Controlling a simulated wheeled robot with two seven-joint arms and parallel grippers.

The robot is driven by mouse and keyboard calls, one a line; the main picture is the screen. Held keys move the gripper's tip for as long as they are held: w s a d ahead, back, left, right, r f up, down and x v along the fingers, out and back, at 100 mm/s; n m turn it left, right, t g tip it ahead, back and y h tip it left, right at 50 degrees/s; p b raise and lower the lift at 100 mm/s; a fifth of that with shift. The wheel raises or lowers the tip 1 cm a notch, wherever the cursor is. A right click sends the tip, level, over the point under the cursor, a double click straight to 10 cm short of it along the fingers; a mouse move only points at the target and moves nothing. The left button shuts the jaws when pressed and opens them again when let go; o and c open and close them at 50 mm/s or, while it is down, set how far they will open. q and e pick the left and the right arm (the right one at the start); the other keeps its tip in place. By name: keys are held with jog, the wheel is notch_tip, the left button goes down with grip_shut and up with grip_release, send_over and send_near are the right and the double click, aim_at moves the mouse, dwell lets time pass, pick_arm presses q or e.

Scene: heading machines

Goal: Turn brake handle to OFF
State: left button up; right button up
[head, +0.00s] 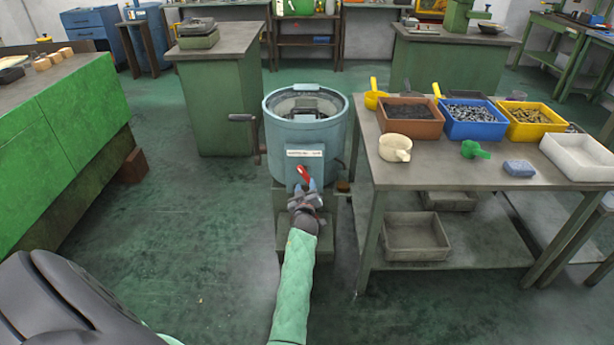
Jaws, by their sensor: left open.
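A blue round drum machine (333,133) stands in the middle of the head view, with a labelled box (305,164) on its front. A small red handle (303,173) shows at the front of this box, tilted. Its label is too small to read, and so is any OFF mark. My left gripper (307,188) is open just below and in front of the red handle. It hides the handle's lower part, and I cannot tell whether they touch.
A dark crank lever (257,135) sticks out on the drum's left side. A work table (455,178) with bins of small parts stands close on the right. A green cabinet (75,125) is on the left. The floor (185,215) between is clear.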

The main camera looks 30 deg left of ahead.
aim_at(305, 177)
pick_arm(q)
jog(key=shift+a+p+x, duration=0.25)
jog(key=shift+p+x, duration=0.1)
jog(key=shift+x, duration=3.2)
jog(key=shift+s, duration=0.15)
jog(key=shift+c, duration=0.4)
grip_shut()
